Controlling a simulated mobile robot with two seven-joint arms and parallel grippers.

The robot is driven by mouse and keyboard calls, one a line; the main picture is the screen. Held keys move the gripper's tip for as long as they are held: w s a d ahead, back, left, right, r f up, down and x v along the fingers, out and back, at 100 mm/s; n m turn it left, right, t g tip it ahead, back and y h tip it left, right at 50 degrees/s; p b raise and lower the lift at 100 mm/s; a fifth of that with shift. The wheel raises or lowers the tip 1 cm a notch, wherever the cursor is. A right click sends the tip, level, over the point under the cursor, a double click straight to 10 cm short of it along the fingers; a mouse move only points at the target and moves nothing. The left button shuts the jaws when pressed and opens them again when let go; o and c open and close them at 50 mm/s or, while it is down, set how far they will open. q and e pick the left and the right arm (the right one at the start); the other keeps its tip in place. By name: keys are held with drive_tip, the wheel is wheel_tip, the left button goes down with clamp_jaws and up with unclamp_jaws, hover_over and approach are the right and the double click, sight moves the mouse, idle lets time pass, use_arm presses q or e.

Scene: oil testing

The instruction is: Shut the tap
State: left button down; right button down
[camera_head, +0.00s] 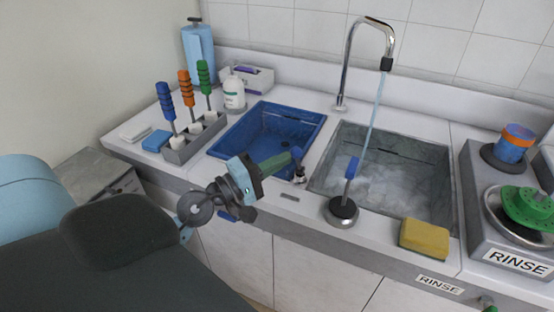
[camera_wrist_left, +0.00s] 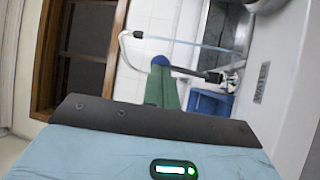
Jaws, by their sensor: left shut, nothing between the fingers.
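The chrome tap (camera_head: 350,45) arches over the right sink, and a thin stream of water (camera_head: 372,115) runs from its spout. A small dark tap handle (camera_head: 300,174) with a blue tip stands between the two sinks, behind a small label. In the left wrist view its dark stem (camera_wrist_left: 195,74) and blue tip (camera_wrist_left: 158,60) show beyond my fingers. My left gripper (camera_head: 292,157) is shut and empty, its green fingers reaching over the blue sink's front edge to the blue tip. I cannot tell whether they touch it. My right gripper is out of view.
A blue-handled tool on a round base (camera_head: 342,210) stands at the right sink's (camera_head: 425,147) front edge, right of the handle. A yellow sponge (camera_head: 424,238) lies further right. The blue sink (camera_head: 235,137) is left, with a screwdriver rack (camera_head: 180,154) beside it.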

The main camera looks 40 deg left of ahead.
use_arm(q)
drive_tip(key=w+r, duration=0.1)
drive_tip(key=w, duration=0.1)
drive_tip(key=w+a+r, duration=0.1)
drive_tip(key=w, duration=0.1)
drive_tip(key=shift+a+r, duration=0.1)
drive_tip(key=shift+r, duration=0.3)
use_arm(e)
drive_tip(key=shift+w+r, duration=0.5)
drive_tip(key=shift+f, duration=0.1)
